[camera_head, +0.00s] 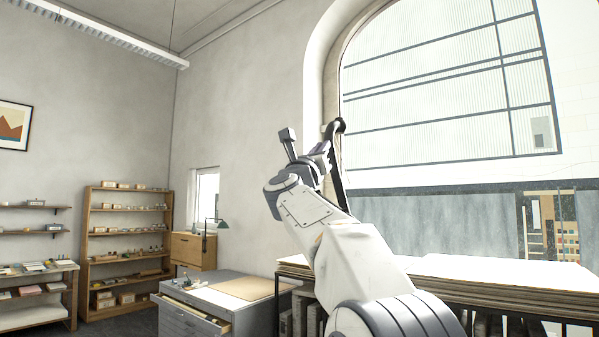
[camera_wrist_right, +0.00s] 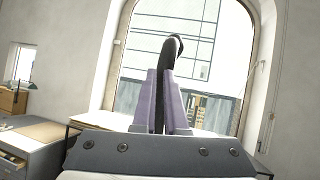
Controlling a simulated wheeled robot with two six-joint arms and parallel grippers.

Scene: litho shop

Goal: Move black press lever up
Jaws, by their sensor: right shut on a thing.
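The black press lever (camera_head: 337,170) stands nearly upright in front of the arched window, with a rounded knob at its top. It also shows in the right wrist view (camera_wrist_right: 168,62), rising between the two fingers. My right gripper (camera_head: 325,150) is raised at the lever, and in the right wrist view its two pale purple fingers (camera_wrist_right: 164,98) are closed around the lever's shaft. The lower end of the lever is hidden behind my right arm. My left gripper is not in view.
A table with large pale sheets (camera_head: 500,271) stands at the right below the window. A grey drawer cabinet (camera_head: 245,312) with an open drawer stands at lower middle. Wooden shelves (camera_head: 88,250) hold small boxes at the left. The air around the raised arm looks clear.

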